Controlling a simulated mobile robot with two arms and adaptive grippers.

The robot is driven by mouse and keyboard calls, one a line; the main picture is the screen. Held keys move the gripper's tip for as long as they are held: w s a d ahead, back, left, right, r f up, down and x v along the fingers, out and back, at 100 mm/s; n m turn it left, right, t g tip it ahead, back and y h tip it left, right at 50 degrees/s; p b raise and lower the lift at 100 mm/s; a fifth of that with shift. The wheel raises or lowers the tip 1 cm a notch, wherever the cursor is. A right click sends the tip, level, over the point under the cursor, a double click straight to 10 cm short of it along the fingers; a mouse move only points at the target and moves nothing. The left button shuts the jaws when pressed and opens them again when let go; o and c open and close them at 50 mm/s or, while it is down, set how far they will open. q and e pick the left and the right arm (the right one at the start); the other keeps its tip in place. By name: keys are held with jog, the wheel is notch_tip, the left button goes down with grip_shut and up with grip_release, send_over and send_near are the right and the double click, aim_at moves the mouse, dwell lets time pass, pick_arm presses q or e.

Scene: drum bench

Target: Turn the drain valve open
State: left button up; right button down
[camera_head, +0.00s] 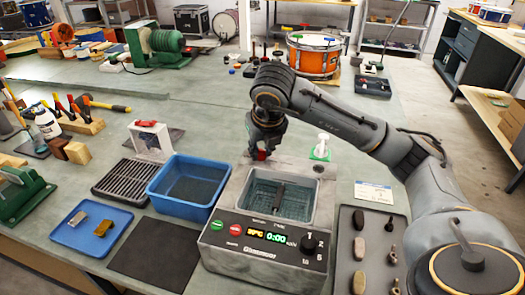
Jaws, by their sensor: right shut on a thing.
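The ultrasonic cleaner (262,262) stands at the front middle of the bench, with an open metal tank holding a dark bar (280,195). At its back rim is a small red part (262,155), which looks like the drain valve's handle. My right gripper (264,150) reaches down from above and is shut on this red part. The fingers hide much of it, so its turn angle cannot be told. My left gripper is not in view.
A blue bin (189,171) stands left of the cleaner, beside a black rack (124,181). A white bottle with green (321,147) is at the back right. A dark tray of parts (345,270) lies right. An orange drum (313,56) stands behind.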

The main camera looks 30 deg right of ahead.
jog(key=shift+m, duration=0.6)
jog(key=c, duration=1.1)
grip_release()
jog(key=shift+c, duration=0.2)
jog(key=shift+r, duration=0.2)
jog(key=v, duration=1.1)
jog(key=shift+a+r, duration=0.25)
jog(key=shift+a, duration=0.1)
jog(key=shift+s+r, duration=0.1)
